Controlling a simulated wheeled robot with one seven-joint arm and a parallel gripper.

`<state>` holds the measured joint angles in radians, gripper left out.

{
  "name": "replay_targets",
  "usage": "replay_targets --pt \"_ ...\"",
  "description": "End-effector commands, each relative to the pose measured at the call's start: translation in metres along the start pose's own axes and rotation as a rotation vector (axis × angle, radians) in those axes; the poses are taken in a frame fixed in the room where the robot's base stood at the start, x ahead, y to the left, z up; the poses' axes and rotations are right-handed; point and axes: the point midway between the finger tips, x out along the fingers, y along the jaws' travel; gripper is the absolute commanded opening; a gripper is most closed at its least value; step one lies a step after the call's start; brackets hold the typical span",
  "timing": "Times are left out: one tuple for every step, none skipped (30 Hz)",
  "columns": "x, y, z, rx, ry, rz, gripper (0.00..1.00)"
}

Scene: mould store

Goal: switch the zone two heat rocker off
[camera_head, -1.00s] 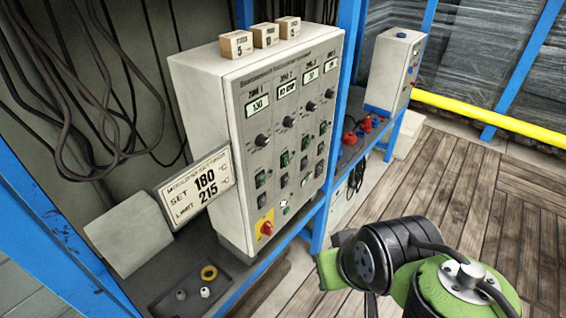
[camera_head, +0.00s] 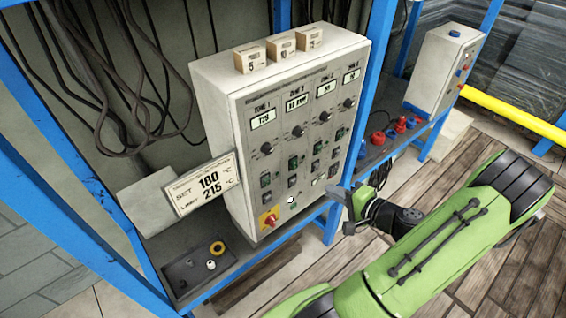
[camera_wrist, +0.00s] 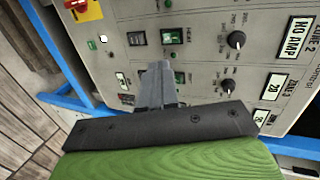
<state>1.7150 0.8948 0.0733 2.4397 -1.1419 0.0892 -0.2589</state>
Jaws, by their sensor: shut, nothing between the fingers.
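The control cabinet (camera_head: 232,150) stands upright on a blue-framed bench, with columns of displays, knobs and rockers. The zone two heat rocker (camera_head: 293,162) is the upper dark-green one below the second column's knob. In the wrist view this rocker (camera_wrist: 174,36) is just above my fingertips, turned sideways by the camera; which way it is tipped I cannot tell. A second rocker (camera_wrist: 137,38) sits beside it in the same column. My gripper (camera_head: 336,195) is shut and empty, right of the panel's lower part. In the wrist view my gripper (camera_wrist: 157,68) covers part of the neighbouring column.
A red-and-yellow main switch (camera_head: 269,219) is at the panel's lower left. A sign (camera_head: 205,185) projects at its left. Small boxes (camera_head: 281,46) stand on top, and a tray (camera_head: 190,275) lies at the lower left. Blue posts flank the bench.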

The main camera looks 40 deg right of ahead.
Motion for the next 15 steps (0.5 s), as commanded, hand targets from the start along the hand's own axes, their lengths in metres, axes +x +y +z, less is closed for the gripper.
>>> replay_targets --pt "-0.005 0.001 -0.006 0.026 0.031 -0.018 0.0" --pt "-0.007 0.002 -0.008 0.034 0.042 -0.026 0.0" --pt "-0.008 0.002 -0.01 0.039 0.051 -0.031 0.0" --pt "-0.008 0.003 -0.011 0.041 0.054 -0.033 0.0" --pt "-0.008 0.003 -0.011 0.042 0.055 -0.033 0.0" --pt "-0.008 0.003 -0.011 0.041 0.054 -0.032 0.0" --pt "-0.008 0.003 -0.011 0.04 0.053 -0.032 0.0" --pt "-0.008 0.004 -0.011 0.04 0.052 -0.032 0.0" --pt "-0.007 0.004 -0.01 0.039 0.052 -0.031 0.0" --pt "-0.007 0.004 -0.01 0.039 0.051 -0.031 0.0" --pt "-0.007 0.004 -0.01 0.039 0.051 -0.031 0.0" --pt "-0.006 0.004 -0.01 0.039 0.05 -0.031 0.0" --pt "-0.004 0.003 -0.01 0.039 0.049 -0.031 0.0" --pt "-0.002 0.003 -0.01 0.039 0.048 -0.031 0.0" --pt "0.003 0.003 -0.01 0.038 0.046 -0.032 0.0"
